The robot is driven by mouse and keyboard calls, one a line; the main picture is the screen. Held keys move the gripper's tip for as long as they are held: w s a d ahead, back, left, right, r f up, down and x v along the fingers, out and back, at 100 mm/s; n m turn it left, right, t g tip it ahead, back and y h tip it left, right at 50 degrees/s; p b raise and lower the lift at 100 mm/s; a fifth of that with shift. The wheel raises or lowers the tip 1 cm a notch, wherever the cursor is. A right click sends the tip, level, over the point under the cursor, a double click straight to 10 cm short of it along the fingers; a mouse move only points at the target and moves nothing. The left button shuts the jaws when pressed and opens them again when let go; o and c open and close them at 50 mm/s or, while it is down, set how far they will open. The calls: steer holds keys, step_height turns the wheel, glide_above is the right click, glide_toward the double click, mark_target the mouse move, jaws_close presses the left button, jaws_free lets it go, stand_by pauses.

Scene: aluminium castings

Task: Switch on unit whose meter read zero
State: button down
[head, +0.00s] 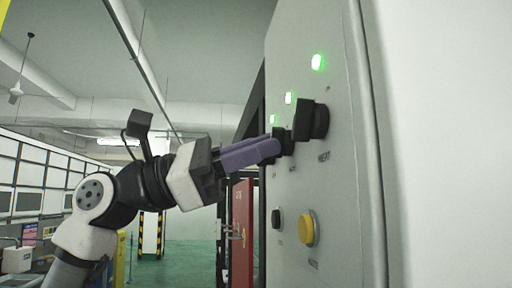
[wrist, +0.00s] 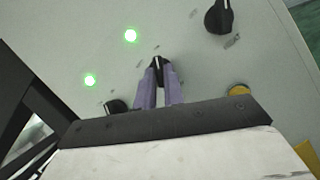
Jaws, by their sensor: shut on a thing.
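A grey control panel (head: 345,170) carries a row of black rotary switches with a lit green lamp above each. The near switch (head: 312,119) stands free of my gripper; it shows at upper right in the wrist view (wrist: 218,16). My gripper (head: 272,147) has its purple fingers shut on the middle switch (wrist: 157,64), one finger on each side of its handle. The far switch (wrist: 115,106) is partly covered by my gripper body. The green lamps are near (head: 317,62), middle (head: 289,98) and far (head: 272,119). No meter is visible.
A yellow button (head: 307,229) and a black button (head: 276,219) sit lower on the panel, below my arm. A red panel or door (head: 242,235) stands behind. Open green floor (head: 190,260) lies beyond my arm.

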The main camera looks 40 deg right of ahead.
stand_by(0.5)
steer(key=c, duration=1.5)
jaws_free()
steer(key=b+v, duration=0.4)
steer(key=v, duration=1)
